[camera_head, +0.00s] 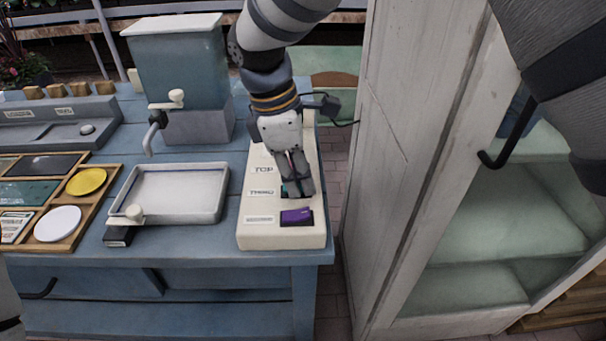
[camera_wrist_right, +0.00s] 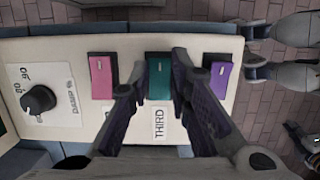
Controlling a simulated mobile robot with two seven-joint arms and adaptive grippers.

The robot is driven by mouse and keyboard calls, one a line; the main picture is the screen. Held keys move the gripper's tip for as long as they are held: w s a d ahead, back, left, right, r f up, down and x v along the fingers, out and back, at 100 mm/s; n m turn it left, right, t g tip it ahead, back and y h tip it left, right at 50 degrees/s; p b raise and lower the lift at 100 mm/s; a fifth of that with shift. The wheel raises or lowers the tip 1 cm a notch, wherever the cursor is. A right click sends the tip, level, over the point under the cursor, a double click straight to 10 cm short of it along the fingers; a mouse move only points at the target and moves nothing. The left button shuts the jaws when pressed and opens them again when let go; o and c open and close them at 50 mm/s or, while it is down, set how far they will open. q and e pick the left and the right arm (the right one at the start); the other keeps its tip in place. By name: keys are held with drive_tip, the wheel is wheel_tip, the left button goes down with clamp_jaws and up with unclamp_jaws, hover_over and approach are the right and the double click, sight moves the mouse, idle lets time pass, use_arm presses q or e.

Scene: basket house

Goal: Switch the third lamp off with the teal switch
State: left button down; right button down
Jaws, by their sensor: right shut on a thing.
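The cream switch panel (camera_head: 262,238) lies on the blue counter, with a label reading THIRD (camera_wrist_right: 159,125) beside the teal switch (camera_wrist_right: 158,78). In the wrist view the teal switch sits between a pink switch (camera_wrist_right: 102,78) and a purple switch (camera_wrist_right: 218,80). My right gripper (camera_head: 297,192) reaches down onto the panel; in the wrist view its fingers (camera_wrist_right: 157,70) are shut on the teal switch, one on each side. In the head view the fingers hide most of the teal and the pink switch. My left gripper and the lamps are not in view.
A black dial (camera_wrist_right: 39,99) is on the same panel. A white tray (camera_head: 178,192) and a blue-grey dispenser (camera_head: 180,70) with a tap stand left of it. A wooden tray (camera_head: 70,235) is further left. A tall white cabinet (camera_head: 395,150) stands close on the right.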

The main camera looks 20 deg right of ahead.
drive_tip(key=shift+w+a+f+h, duration=0.15)
drive_tip(key=shift+a+f+h, duration=0.15)
drive_tip(key=shift+h, duration=0.4)
drive_tip(key=shift+h+b, duration=0.3)
drive_tip(key=shift+r+g, duration=0.25)
drive_tip(key=shift+g, duration=0.05)
drive_tip(key=c, duration=1.5)
unclamp_jaws()
